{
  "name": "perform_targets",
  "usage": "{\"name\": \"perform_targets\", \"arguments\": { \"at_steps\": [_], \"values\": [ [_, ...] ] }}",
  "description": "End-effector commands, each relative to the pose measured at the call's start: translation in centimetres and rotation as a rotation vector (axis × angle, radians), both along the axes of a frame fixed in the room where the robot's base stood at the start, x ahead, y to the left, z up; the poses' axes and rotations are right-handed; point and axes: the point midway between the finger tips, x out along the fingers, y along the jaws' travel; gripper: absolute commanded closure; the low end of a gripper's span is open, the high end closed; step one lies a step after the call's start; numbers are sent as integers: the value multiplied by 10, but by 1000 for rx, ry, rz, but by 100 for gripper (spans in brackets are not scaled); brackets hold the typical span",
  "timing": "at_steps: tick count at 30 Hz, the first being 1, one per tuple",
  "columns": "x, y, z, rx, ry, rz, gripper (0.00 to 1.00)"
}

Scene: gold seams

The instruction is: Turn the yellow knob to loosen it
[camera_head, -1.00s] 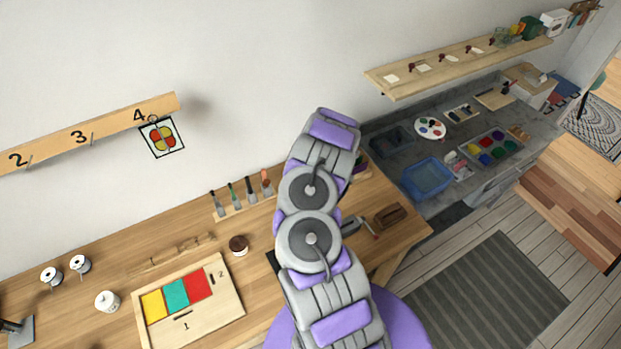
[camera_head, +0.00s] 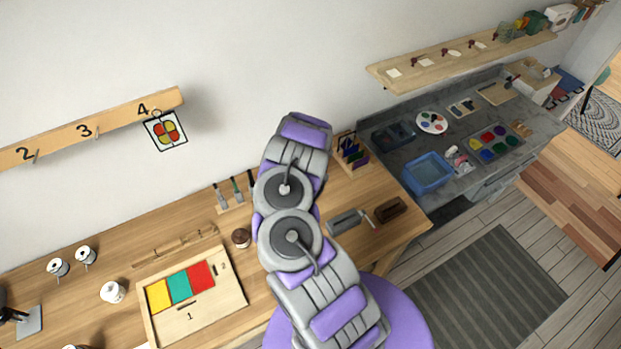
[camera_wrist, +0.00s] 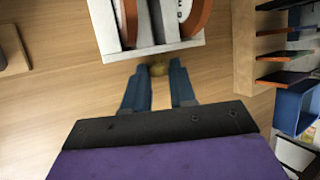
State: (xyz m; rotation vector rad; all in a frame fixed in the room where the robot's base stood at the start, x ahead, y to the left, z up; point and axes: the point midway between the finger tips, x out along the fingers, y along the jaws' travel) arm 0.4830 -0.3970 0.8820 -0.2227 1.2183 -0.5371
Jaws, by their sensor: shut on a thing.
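The block holds upright grey pieces and curved orange-brown pieces. How far the knob is turned cannot be told. In the head view my own arm hides the gripper and the knob.
A wooden rack with dark slats (camera_wrist: 275,57) and a blue bin (camera_wrist: 297,105) stand at the right in the wrist view. In the head view a panel with coloured tiles (camera_head: 232,290) lies left of my arm, and a grey tool (camera_head: 345,222) lies to the right.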

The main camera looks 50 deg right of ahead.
Motion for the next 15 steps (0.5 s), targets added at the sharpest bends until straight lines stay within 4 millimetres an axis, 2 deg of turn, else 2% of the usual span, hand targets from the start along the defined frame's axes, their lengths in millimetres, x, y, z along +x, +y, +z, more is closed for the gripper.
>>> {"name": "perform_targets", "arguments": {
  "at_steps": [7, 8, 10, 15],
  "values": [
    [1, 0, 1, -1, -1, 3, 100],
    [1, 0, 1, -1, -1, 3, 72],
    [1, 0, 0, -1, -1, 3, 65],
    [1, 0, 0, 0, 0, 2, 64]
  ]
}}
